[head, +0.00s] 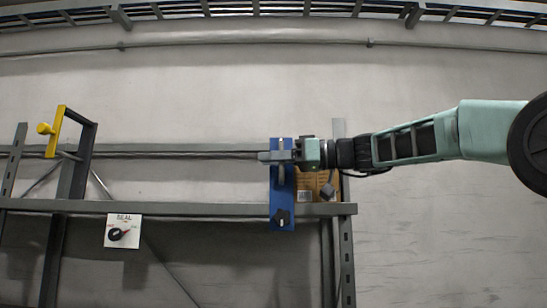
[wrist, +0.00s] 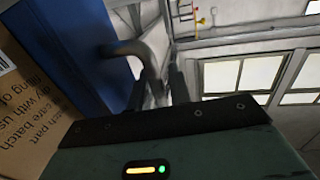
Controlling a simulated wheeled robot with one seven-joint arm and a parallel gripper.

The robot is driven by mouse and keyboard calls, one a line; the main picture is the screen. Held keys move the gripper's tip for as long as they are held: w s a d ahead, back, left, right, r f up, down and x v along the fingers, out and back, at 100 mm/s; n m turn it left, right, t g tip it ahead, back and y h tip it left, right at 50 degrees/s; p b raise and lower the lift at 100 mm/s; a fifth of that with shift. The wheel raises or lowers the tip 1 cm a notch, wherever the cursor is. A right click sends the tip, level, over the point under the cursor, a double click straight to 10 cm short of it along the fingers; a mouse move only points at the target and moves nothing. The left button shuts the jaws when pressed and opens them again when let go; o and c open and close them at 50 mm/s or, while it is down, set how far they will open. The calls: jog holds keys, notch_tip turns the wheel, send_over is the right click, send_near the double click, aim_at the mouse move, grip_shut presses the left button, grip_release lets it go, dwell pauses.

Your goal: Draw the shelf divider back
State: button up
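My gripper (head: 268,156) reaches in from the right across the upper part of the divider, at the handle. In the wrist view my gripper (wrist: 160,90) has a finger on each side of the handle; whether they press on it is unclear.
The shelf beam (head: 180,208) runs left, mostly bare. A dial plate (head: 118,222) hangs on it. A dark frame with a yellow handle (head: 55,130) stands at the left.

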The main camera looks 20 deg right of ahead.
grip_shut()
jog(key=s+a+b+x, duration=0.1)
jog(key=s+b+x, duration=0.1)
jog(key=x, duration=1.1)
jog(key=shift+a, duration=0.2)
grip_release()
jog(key=b+v, duration=0.9)
jog(key=v, duration=0.8)
jog(key=shift+s+d, duration=0.15)
jog(key=shift+s, duration=0.1)
